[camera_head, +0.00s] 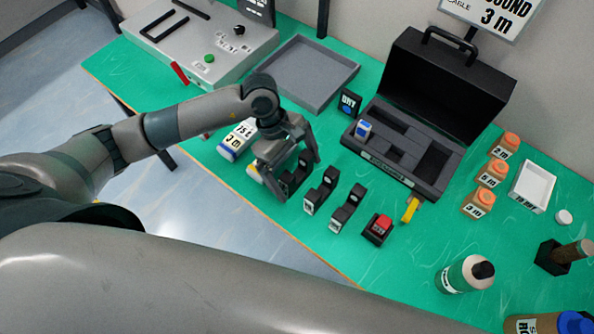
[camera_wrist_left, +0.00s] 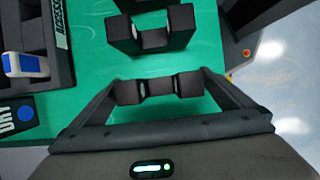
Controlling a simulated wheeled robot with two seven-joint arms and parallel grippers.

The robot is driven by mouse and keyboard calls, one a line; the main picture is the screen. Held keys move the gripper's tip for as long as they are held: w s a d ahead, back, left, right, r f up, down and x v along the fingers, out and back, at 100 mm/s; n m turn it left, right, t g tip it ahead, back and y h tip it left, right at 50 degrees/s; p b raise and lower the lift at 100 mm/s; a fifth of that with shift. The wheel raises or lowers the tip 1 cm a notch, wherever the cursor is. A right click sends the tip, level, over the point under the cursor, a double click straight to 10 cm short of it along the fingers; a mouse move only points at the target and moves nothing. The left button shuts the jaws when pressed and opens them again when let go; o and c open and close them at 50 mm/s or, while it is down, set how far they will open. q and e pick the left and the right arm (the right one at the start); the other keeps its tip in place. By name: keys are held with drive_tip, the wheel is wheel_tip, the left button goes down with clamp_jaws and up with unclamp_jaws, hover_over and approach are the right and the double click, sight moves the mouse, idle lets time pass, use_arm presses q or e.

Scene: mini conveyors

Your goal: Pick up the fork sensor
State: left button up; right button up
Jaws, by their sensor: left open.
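Three black U-shaped fork sensors stand in a slanting row near the front edge of the green table. The leftmost fork sensor (camera_head: 298,176) is partly hidden by my gripper; the middle one (camera_head: 320,191) and the right one (camera_head: 347,208) stand free. My left gripper (camera_head: 299,173) is open, with its fingers on either side of the leftmost fork sensor. In the left wrist view that fork sensor (camera_wrist_left: 158,88) lies between the fingertips, and another fork sensor (camera_wrist_left: 151,36) stands beyond it. I cannot tell whether the fingers touch it. My right gripper is out of view.
An open black case (camera_head: 400,185) stands behind the row. A red-topped block (camera_head: 378,229) and a yellow item (camera_head: 410,210) lie to the right. A grey tray (camera_head: 310,75) and a control box (camera_head: 200,45) stand at the back left. Orange-topped containers (camera_head: 491,172) stand at right.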

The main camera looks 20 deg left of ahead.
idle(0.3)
use_arm(q)
drive_tip(key=c, duration=1.2)
drive_tip(key=shift+o, duration=0.2)
drive_tip(key=shift+r, duration=0.1)
drive_tip(key=shift+w+r+b, duration=0.1)
drive_tip(key=shift+r+b, duration=0.3)
drive_tip(key=shift+r, duration=0.2)
wheel_tip(320, 180, up, 9)
drive_tip(key=b, duration=0.2)
drive_tip(key=shift+f+b, duration=0.2)
drive_tip(key=shift+b, duration=0.15)
